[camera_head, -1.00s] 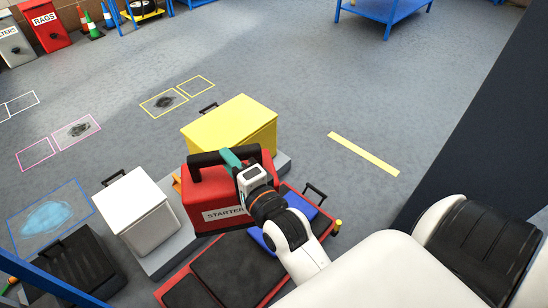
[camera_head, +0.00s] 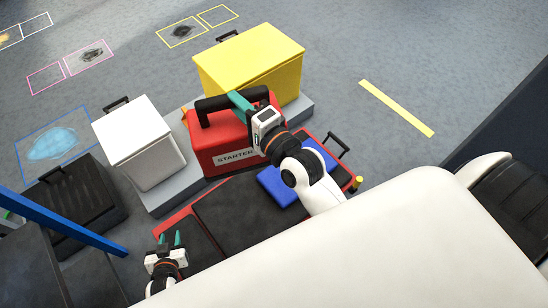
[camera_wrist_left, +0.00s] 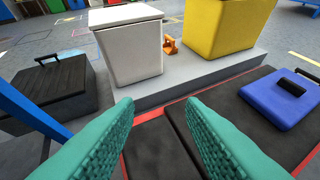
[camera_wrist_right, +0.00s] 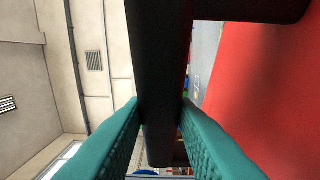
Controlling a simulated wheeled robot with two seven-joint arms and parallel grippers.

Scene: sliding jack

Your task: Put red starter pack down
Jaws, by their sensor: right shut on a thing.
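The red starter pack (camera_head: 222,145), with a black handle, shows in the head view between the white box and the yellow box. My right gripper (camera_head: 240,104) is shut on its black handle. The right wrist view shows the handle (camera_wrist_right: 160,145) between the teal fingers and the pack's red side (camera_wrist_right: 265,80) at the right. The pack is absent from the left wrist view of the floor between the boxes, so it appears held up. My left gripper (camera_head: 170,239) is open and empty over the red-edged black board; its spread fingers show in the left wrist view (camera_wrist_left: 160,102).
A white box (camera_head: 140,145) and a yellow box (camera_head: 245,60) stand on a grey platform (camera_wrist_left: 180,85). An orange item (camera_wrist_left: 170,45) lies between them. A blue box (camera_wrist_left: 280,102) lies on the black board (camera_wrist_left: 150,150). A black case (camera_head: 75,205) and blue frame (camera_head: 60,225) are left.

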